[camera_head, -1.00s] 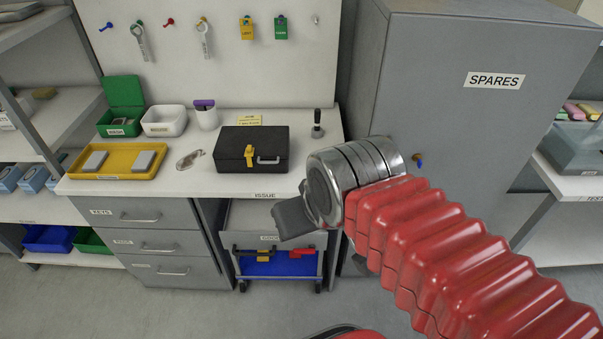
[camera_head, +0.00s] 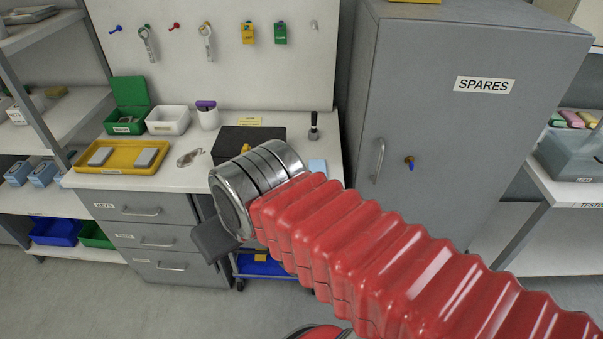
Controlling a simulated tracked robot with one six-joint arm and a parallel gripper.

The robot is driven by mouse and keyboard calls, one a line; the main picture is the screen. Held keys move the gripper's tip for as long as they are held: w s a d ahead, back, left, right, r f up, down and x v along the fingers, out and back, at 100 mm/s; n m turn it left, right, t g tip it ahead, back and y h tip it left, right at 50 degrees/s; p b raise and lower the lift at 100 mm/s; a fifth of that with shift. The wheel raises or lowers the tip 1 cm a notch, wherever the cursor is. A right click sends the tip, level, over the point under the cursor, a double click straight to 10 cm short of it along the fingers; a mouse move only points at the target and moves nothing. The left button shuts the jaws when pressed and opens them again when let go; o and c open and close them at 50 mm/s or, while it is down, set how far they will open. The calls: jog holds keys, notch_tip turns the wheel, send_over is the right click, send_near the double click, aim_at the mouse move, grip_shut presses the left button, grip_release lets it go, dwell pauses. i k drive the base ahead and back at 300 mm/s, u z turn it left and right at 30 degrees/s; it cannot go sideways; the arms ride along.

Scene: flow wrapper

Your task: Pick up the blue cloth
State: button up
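A flat light-blue piece, which looks like the blue cloth (camera_head: 318,167), lies on the bench top (camera_head: 190,182) near its right end. It is to the right of the black case (camera_head: 238,136), and its lower edge is close to my red arm. My gripper (camera_head: 213,241) shows as a dark grey part below the metal wrist, in front of the bench's front edge and left of the cloth. Only one dark piece of it shows, so its opening is hidden. I see nothing held in it.
A yellow tray (camera_head: 87,166), white bin (camera_head: 167,115) and green box (camera_head: 125,125) stand on the bench's left part. A dark-handled stamp (camera_head: 314,131) stands behind the cloth. The tall grey SPARES cabinet (camera_head: 455,130) rises right of the bench. A trolley is partly hidden below.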

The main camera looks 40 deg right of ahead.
aim_at(315, 165)
jog(key=z, duration=0.05)
jog(key=i, duration=0.95)
jog(key=u, duration=0.05)
